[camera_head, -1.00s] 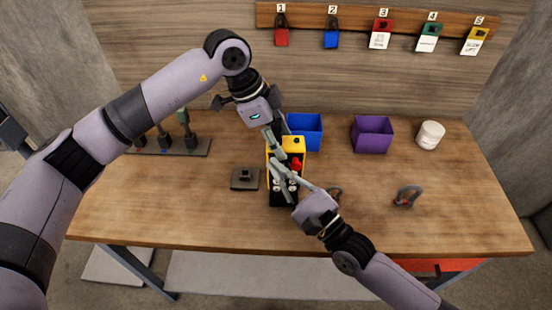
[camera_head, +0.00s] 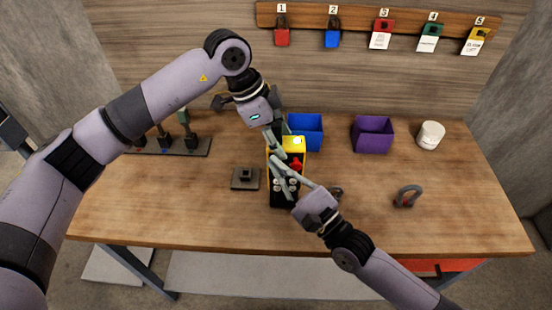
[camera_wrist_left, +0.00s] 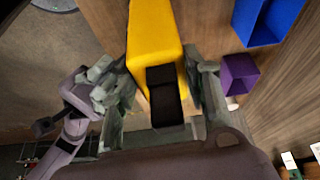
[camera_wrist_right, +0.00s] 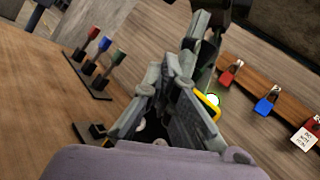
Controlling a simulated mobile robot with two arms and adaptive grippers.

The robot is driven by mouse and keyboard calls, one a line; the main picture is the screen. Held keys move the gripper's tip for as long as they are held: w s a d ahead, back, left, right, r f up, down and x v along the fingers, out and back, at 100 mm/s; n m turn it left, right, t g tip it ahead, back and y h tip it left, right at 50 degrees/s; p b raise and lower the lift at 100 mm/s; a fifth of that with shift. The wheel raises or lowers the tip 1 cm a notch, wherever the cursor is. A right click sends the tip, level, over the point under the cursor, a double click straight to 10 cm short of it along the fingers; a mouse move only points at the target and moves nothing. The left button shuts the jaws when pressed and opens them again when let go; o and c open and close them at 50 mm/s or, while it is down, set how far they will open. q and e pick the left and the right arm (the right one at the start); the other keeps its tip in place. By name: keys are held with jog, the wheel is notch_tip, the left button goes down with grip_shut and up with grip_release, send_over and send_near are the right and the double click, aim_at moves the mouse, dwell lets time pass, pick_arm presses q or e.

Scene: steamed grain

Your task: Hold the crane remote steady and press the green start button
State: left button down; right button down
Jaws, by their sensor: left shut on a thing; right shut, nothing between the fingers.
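The crane remote (camera_head: 300,158) is a yellow and black box with a red button (camera_head: 296,164) and several pale round buttons on its black face. It also shows yellow in the left wrist view (camera_wrist_left: 155,35). My left gripper (camera_head: 276,136) is shut on the remote near its top, with a finger on either side. My right gripper (camera_head: 275,161) is shut and empty, its fingertips at the left part of the remote's face. They cover that part, and I cannot make out the green start button. A lamp (camera_wrist_right: 213,98) on the remote's top glows whitish green.
Blue (camera_head: 306,132) and purple (camera_head: 372,135) bins and a white jar (camera_head: 430,135) stand behind and right. A shackle (camera_head: 407,196) lies at right, a small dark block (camera_head: 245,178) at left. Padlocks hang on a wall rack (camera_head: 360,22). The front right is clear.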

pick_arm(q)
jog(key=shift+s+f, duration=0.1)
pick_arm(e)
jog(key=shift+s+d+r, duration=0.1)
jog(key=shift+s+d, duration=0.1)
jog(key=shift+s, duration=0.75)
jog(key=shift+s+d, duration=0.15)
jog(key=shift+s, duration=2.4)
pick_arm(q)
jog(key=c, duration=1)
grip_release()
jog(key=shift+o, duration=0.9)
jog(key=shift+r, duration=0.2)
jog(key=v, duration=1.1)
jog(key=shift+a+r, duration=0.15)
jog(key=shift+r, duration=0.25)
